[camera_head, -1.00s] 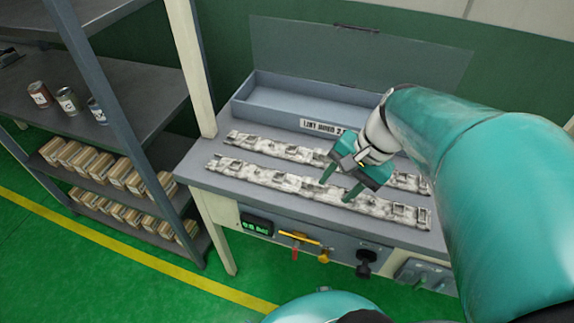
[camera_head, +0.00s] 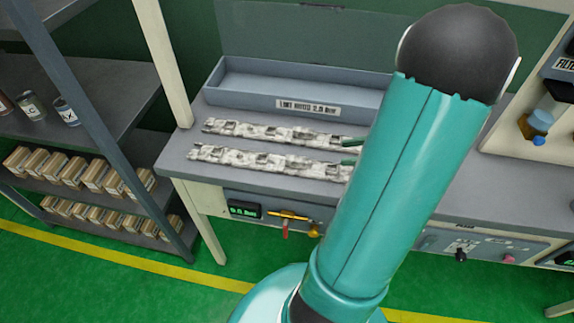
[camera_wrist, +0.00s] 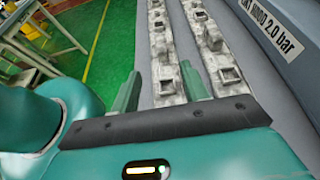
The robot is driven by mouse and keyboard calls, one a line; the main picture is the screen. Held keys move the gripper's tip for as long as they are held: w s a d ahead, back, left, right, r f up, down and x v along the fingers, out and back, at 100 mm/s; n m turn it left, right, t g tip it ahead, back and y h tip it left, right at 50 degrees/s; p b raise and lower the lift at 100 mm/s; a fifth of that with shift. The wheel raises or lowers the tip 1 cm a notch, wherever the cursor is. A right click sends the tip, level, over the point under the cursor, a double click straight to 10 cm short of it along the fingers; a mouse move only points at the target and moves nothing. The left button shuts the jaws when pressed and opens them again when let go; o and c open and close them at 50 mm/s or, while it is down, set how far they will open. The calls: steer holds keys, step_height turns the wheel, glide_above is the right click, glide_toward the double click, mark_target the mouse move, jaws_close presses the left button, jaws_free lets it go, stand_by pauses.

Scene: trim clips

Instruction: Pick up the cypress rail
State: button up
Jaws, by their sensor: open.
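Two long mottled grey-white rails lie parallel on the grey bench, a front rail (camera_head: 262,162) and a back rail (camera_head: 265,133). No marking tells me which one is the cypress rail. My gripper (camera_head: 348,153) is open at their right part, mostly hidden behind my arm in the head view. In the wrist view my gripper (camera_wrist: 158,88) has its two green fingers on either side of the front rail (camera_wrist: 164,48). The back rail (camera_wrist: 208,38) lies outside the right finger. I cannot tell how far the fingers are above the bench. Nothing is held.
A long grey open bin (camera_head: 260,98) with a label stands behind the rails. A shelf post (camera_head: 105,120) and a pale bench post (camera_head: 162,65) rise at left. Shelves hold several boxes (camera_head: 75,172). Valves and a panel (camera_head: 285,218) line the bench front.

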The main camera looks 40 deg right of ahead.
mark_target(302, 159)
steer(key=shift+w+a+f, duration=0.1)
steer(key=shift+w+f, duration=0.1)
steer(key=shift+f, duration=0.05)
steer(key=x, duration=1.2)
steer(key=shift+w+f, duration=0.1)
jaws_close()
